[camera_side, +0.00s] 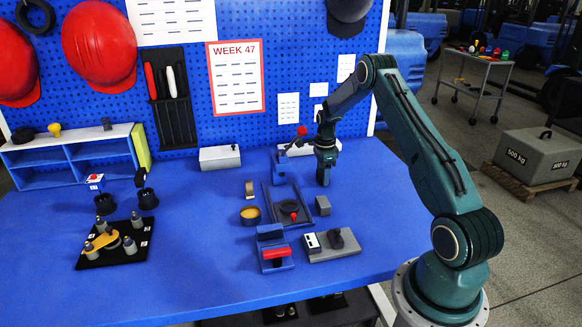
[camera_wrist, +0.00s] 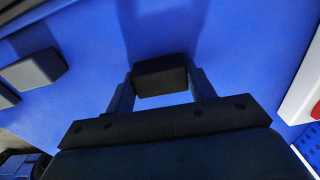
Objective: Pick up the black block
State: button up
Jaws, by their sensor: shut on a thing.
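The black block (camera_wrist: 160,78) sits between the two fingers of my gripper (camera_wrist: 160,88) in the wrist view. My gripper is shut on it, with a finger against each side. Blue table surface shows around the block, and a shadow lies on the table beyond it. In the side view my gripper (camera_side: 323,184) points down over the back right of the blue table. There the block cannot be told apart from the dark fingers, and I cannot tell how far it is above the table.
A grey block (camera_side: 323,205) stands just in front of my gripper. A fixture with a red knob (camera_side: 302,130) is close on its left. A pale box (camera_side: 297,146) lies behind it. Fixtures crowd the table's middle; the right side (camera_side: 385,205) is clear.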

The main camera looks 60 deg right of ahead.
notch_tip(320, 180, up, 20)
dwell(0.6)
jog(key=shift+f, duration=0.2)
dwell(0.4)
jog(key=s+a+f+n, duration=0.75)
jog(key=a+n, duration=0.25)
jog(key=n, duration=0.2)
jog(key=w+a+f+n, duration=0.1)
jog(key=w+a+n, duration=0.1)
jog(key=a+n, duration=0.3)
jog(key=w+a+f+n, duration=0.2)
jog(key=a+n, duration=0.2)
jog(key=a, duration=0.8)
jog(key=w+a+f+n, duration=0.1)
jog(key=a+f+n, duration=0.1)
jog(key=a+n, duration=0.3)
jog(key=shift+w+a+f+n, duration=0.1)
jog(key=shift+w+a+n, duration=0.1)
jog(key=shift+a, duration=0.7)
jog(key=shift+w+a+f+n, duration=0.1)
jog(key=shift+w+a, duration=0.1)
jog(key=shift+a, duration=0.7)
jog(key=shift+s+a+f+n, duration=0.1)
jog(key=shift+a+n, duration=0.3)
jog(key=shift+a, duration=0.35)
